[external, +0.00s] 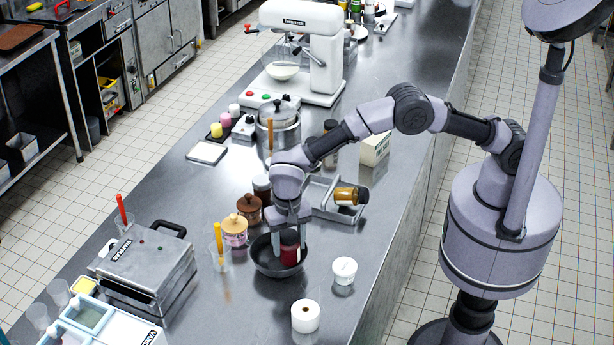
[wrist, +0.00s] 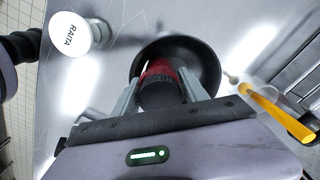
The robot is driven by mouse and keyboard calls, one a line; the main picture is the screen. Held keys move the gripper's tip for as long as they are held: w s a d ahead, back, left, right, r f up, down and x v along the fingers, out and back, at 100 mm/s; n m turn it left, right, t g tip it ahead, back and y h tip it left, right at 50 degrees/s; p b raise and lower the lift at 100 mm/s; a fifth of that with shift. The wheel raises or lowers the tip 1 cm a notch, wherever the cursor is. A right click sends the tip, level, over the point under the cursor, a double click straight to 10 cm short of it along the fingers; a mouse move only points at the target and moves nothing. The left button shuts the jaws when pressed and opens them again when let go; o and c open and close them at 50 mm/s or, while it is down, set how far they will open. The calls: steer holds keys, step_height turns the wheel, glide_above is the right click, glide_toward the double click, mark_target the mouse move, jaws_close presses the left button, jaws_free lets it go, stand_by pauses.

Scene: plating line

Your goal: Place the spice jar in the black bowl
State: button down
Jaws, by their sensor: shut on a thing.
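The spice jar (external: 290,248) is red with a dark lid. My gripper (external: 289,240) is shut on it, with a finger on each side. The black bowl (external: 264,262) stands on the steel counter, and the jar is upright within its outline, low over or inside it. I cannot tell whether the jar touches the bowl's floor. In the wrist view the jar's dark lid (wrist: 161,95) lies between the fingers of my gripper (wrist: 160,88), with the bowl's rim (wrist: 208,62) around the far side. The gripper hides part of the jar.
A grey tray (external: 325,208) holds an amber jar (external: 350,196) behind.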

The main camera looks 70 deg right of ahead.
steer(key=shift+f+b, duration=0.5)
steer(key=shift+f, duration=0.1)
steer(key=c, duration=0.6)
jaws_free()
step_height(320, 180, up, 13)
steer(key=p, duration=0.3)
steer(key=shift+r+p, duration=0.2)
steer(key=shift+p, duration=0.15)
steer(key=s+d+r+n+t+y, duration=0.1)
steer(key=s+d+r, duration=0.4)
steer(key=d+r, duration=0.45)
steer(key=s+d+r+n+t+y, duration=0.15)
steer(key=s+d+r, duration=0.25)
steer(key=d+r, duration=0.55)
steer(key=s+d+f+n+t, duration=0.1)
steer(key=s+d, duration=0.3)
steer(key=s, duration=0.5)
steer(key=s+d+f+n+t, duration=0.1)
steer(key=s+d+t, duration=0.1)
steer(key=s+d, duration=0.3)
steer(key=s, duration=0.4)
steer(key=shift+s+d+f, duration=0.3)
steer(key=shift+s, duration=0.1)
steer(key=shift+h, duration=0.25)
